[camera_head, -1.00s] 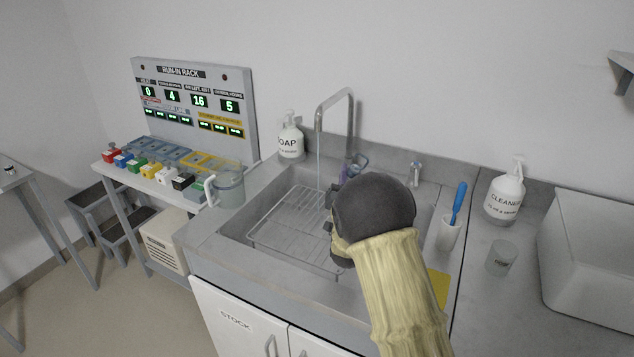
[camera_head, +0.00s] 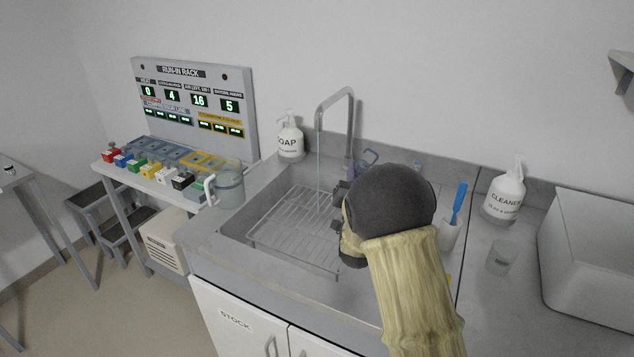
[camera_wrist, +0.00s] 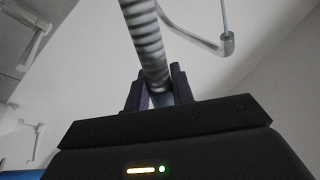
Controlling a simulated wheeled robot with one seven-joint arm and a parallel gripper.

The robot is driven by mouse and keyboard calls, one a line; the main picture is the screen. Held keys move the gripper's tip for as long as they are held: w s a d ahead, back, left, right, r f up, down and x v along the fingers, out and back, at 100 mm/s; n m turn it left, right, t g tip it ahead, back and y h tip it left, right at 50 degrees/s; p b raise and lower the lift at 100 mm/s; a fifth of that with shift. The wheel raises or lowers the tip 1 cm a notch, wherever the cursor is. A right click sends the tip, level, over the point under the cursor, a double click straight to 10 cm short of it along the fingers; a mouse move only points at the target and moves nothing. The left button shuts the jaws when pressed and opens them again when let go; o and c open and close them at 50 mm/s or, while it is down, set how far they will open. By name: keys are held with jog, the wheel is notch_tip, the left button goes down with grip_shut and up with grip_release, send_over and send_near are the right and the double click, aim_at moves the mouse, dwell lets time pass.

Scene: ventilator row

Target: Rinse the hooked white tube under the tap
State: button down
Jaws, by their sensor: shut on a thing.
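The tap (camera_head: 350,118) stands at the back of the sink, with a thin stream of water (camera_head: 318,165) falling from its spout. The tap also shows in the wrist view (camera_wrist: 228,44). My gripper (camera_head: 346,222) is over the right half of the sink, to the right of the stream and apart from it. In the wrist view its fingers (camera_wrist: 158,88) are shut on a pale ribbed tube (camera_wrist: 146,42), which runs out of the top edge. Its far end is out of that view. In the head view my wrist hides most of the tube, so I cannot tell its hooked shape.
A wire rack (camera_head: 290,232) lies in the sink basin. A soap bottle (camera_head: 290,138) stands behind left, a clear jug (camera_head: 230,188) at the left. A brush cup (camera_head: 449,234), cleaner bottle (camera_head: 503,197), small clear cup (camera_head: 500,257) and white bin (camera_head: 592,250) are at the right.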

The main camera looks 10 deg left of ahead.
jog(key=shift+s+d+r, duration=0.85)
jog(key=shift+d+r, duration=0.05)
jog(key=shift+r, duration=0.05)
